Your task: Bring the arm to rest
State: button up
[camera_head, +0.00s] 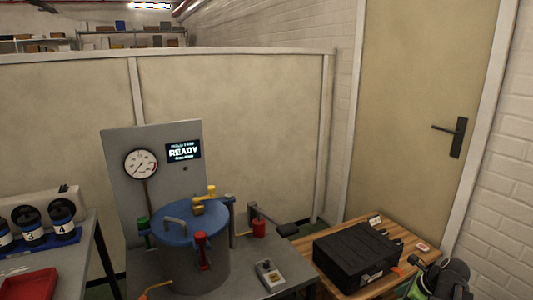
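A blue-lidded grey cylinder (193,262) stands upright on a grey bench, its lid closed. The lid has a grey handle and a yellow fitting (211,191). A black and green shape at the lower right, cut off by the picture edge, seems to be part of my arm. I cannot make out gripper fingers clearly, or anything held.
A black case (352,250) lies on a wooden table (405,237) at right. A small grey box (269,273) sits on the bench. At left are dark-topped numbered containers (62,215) and a red tray (30,285). A partition (240,120) and closed door (420,110) stand behind.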

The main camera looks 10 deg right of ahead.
jog(key=w+a+f+n+g+h, duration=0.1)
jog(key=w+a+f+n+g, duration=0.15)
jog(key=a+n, duration=1.45)
jog(key=w+a+f+n+g+h, duration=0.1)
jog(key=w+a+n+g, duration=0.2)
jog(key=a+n, duration=1.45)
jog(key=a+r+m+p, duration=0.2)
jog(key=r+p, duration=0.9)
jog(key=a+r+m+p, duration=0.3)
jog(key=r+p, duration=0.8)
jog(key=shift+r+m, duration=0.15)
jog(key=shift+m, duration=0.2)
jog(key=shift+w+a, duration=0.1)
